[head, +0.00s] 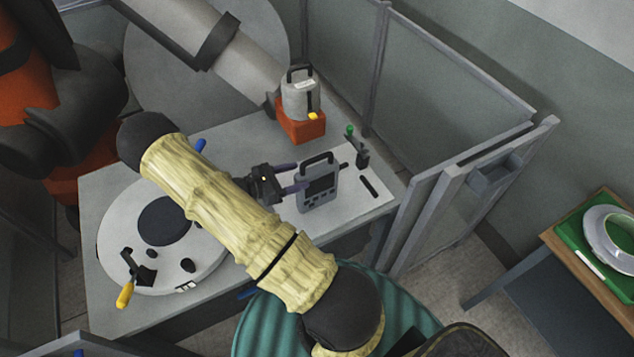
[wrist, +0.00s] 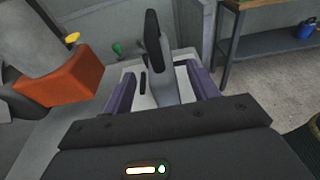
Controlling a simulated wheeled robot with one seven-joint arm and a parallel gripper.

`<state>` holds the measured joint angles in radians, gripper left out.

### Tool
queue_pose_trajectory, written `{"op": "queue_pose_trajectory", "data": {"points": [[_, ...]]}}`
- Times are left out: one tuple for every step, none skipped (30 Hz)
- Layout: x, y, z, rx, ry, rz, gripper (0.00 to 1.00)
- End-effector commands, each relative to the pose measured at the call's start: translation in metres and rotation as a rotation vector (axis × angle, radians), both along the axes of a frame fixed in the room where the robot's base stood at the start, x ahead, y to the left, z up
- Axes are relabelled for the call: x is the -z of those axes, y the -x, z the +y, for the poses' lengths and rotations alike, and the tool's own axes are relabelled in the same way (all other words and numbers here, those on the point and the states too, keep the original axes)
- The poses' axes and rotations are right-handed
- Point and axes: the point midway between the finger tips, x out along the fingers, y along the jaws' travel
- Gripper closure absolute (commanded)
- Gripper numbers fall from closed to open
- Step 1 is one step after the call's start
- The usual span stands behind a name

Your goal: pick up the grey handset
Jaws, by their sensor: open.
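The grey handset (head: 318,187) stands upright on a white plate on the grey table, in the middle of the head view. It has a black handle on top, a dark screen and small buttons. My gripper (head: 292,178) is open, its purple fingers at the handset's left side in the head view. In the wrist view the handset (wrist: 161,70) shows edge-on between the two open fingers of my gripper (wrist: 163,88), with a gap on each side. Its lower part is hidden behind the gripper body in the wrist view.
An orange block with a grey canister (head: 300,100) stands behind the handset. A green-tipped lever (head: 357,147) stands close to its right. A round white disc (head: 165,245) with a yellow-handled crank lies left on the table (head: 110,190). Grey panels (head: 450,95) close off the back and right.

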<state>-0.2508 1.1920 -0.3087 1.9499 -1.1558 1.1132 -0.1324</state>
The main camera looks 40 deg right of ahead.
Motion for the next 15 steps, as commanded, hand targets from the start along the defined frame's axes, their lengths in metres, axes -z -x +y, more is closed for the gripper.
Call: {"op": "queue_pose_trajectory", "data": {"points": [[0.000,0.000,-0.001,-0.001,0.000,0.000,0.41],[0.001,0.000,-0.001,-0.001,0.000,0.000,0.41],[0.001,0.000,-0.001,-0.001,-0.001,-0.001,0.41],[0.001,0.000,-0.001,-0.001,-0.001,-0.001,0.41],[0.001,0.000,-0.001,-0.001,-0.001,-0.001,0.41],[0.001,0.000,-0.001,-0.001,-0.001,-0.001,0.41],[0.001,0.000,0.000,-0.001,-0.001,-0.001,0.41],[0.001,0.000,-0.001,-0.001,-0.001,-0.001,0.41],[0.001,0.000,-0.001,0.000,-0.001,-0.001,0.41],[0.000,0.000,-0.002,0.000,0.000,-0.001,0.41],[0.000,0.001,-0.004,0.000,0.000,-0.001,0.41],[0.000,0.001,-0.006,0.001,0.000,-0.001,0.41],[-0.001,0.002,-0.009,0.002,0.000,-0.001,0.41],[-0.001,0.003,-0.011,0.002,0.000,0.000,0.41],[0.000,0.005,-0.016,0.003,-0.001,0.002,0.41]]}}
